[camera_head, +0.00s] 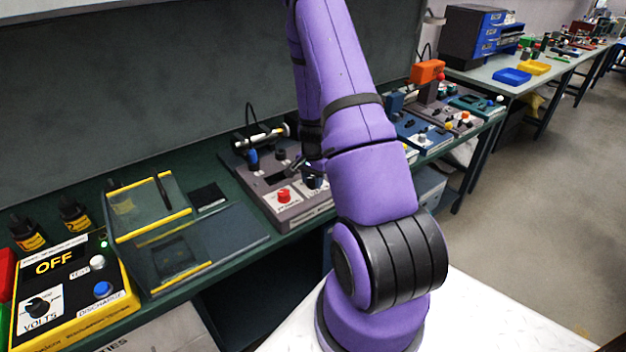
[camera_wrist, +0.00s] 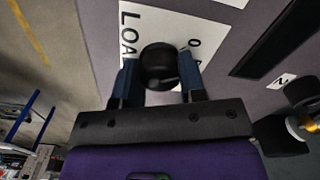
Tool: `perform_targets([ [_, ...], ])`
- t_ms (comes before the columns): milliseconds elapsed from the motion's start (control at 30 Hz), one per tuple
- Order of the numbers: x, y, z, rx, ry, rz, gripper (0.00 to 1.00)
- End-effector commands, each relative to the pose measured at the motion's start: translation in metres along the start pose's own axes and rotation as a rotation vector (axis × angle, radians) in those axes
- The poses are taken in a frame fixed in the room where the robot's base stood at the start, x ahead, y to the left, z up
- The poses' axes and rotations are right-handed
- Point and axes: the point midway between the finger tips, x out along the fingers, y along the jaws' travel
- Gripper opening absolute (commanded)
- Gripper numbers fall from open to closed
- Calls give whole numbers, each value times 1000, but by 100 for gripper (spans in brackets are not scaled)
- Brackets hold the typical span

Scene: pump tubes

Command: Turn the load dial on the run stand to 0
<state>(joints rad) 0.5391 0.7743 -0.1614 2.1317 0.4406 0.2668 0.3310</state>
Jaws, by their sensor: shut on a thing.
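The run stand (camera_head: 300,212) is a grey-brown box on the green bench, partly behind my purple arm in the head view. In the wrist view its load dial (camera_wrist: 159,65) is a round black knob on a white label (camera_wrist: 133,28), where "LOA" and a "0" show. The "0" is right of the knob in that view. My gripper (camera_wrist: 157,75) has one blue-grey finger on each side of the dial and is shut on it. The dial's pointer cannot be made out, so its setting is unclear. In the head view my arm mostly hides the dial.
A red button (camera_head: 284,195) is on the run stand, left of the dial. A clear-lidded box with yellow edges (camera_head: 150,215) and a yellow unit reading OFF (camera_head: 75,300) stand to the left. Blue-cased devices (camera_head: 425,135) are farther right. The floor at right is clear.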

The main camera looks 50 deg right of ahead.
Motion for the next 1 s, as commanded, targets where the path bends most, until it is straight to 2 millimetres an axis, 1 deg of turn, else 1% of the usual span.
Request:
perform_targets([
  [200,-1,-1,0,-123,1,-1,14],
  [400,-1,-1,0,-187,1,-2,14],
  [933,0,-1,0,-212,1,-1,14],
  [967,0,-1,0,-212,1,-1,42],
  [1000,0,-1,0,-212,1,-1,51],
])
